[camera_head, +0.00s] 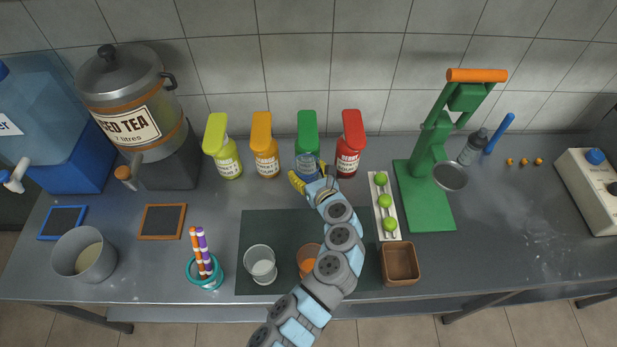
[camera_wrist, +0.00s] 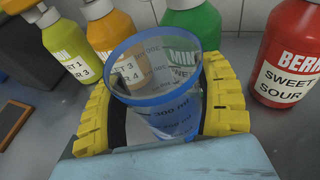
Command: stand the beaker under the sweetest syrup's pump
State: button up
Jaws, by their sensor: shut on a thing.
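The clear beaker with a blue rim and volume marks (camera_wrist: 165,112) is between the yellow fingers of my gripper (camera_head: 312,182), which is shut on it. In the head view the beaker (camera_head: 307,164) is in front of the green pump bottle (camera_head: 307,127); I cannot tell whether it touches the counter. The yellow-green bottle (camera_head: 222,150) reads "1" over "3" in the wrist view. The orange bottle (camera_head: 264,148) reads "3" over "4". The red bottle (camera_head: 350,146) reads "SWEET" and "SOUR", its numbers not visible. The green bottle's label (camera_wrist: 183,72) is partly hidden behind the beaker.
A green press (camera_head: 432,190) and a tray of green fruit (camera_head: 389,222) stand right of my arm. A dark mat (camera_head: 260,225) carries a glass (camera_head: 260,264) and an orange cup (camera_head: 308,258). The iced tea dispenser (camera_head: 135,105) stands left. The counter before the yellow-green and orange bottles is clear.

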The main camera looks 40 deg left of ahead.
aim_at(305, 172)
jog(key=shift+w+f, duration=0.45)
jog(key=shift+f+b, duration=0.5)
jog(key=shift+f, duration=0.95)
jog(key=shift+f, duration=0.1)
jog(key=o, duration=1.2)
jog(key=shift+c, duration=0.2)
jog(key=shift+s+d+r, duration=0.15)
jog(key=shift+d+r, duration=0.1)
jog(key=shift+d, duration=0.1)
jog(key=p+v, duration=0.1)
jog(key=v, duration=1)
